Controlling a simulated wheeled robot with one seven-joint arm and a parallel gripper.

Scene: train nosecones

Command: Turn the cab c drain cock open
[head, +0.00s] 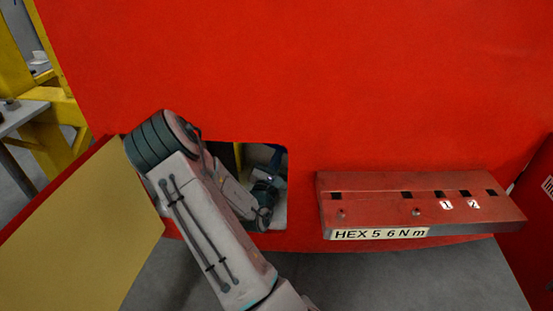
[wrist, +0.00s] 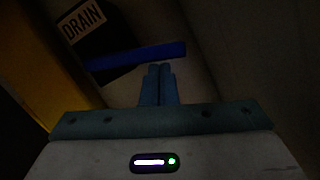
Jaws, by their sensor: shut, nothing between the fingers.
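The drain cock shows in the wrist view as a blue bar-shaped handle (wrist: 135,56), lying nearly level and tilted slightly up to the right. A dark plate with a DRAIN label (wrist: 82,22) is above and left of it. My gripper (wrist: 160,68) is shut and empty, its fingertips just below the right part of the blue handle. I cannot tell whether they touch it. In the head view my arm reaches into the square opening (head: 279,214) in the red nosecone (head: 300,70). The handle cannot be made out there, and my arm hides much of the opening.
A hatch door (head: 85,235) with a beige inner face stands open left of the opening. A red tool ledge (head: 425,200) labelled HEX 5 6 N m juts out to the right. In the wrist view a yellow wall (wrist: 38,70) is close on the left; the inside is dark.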

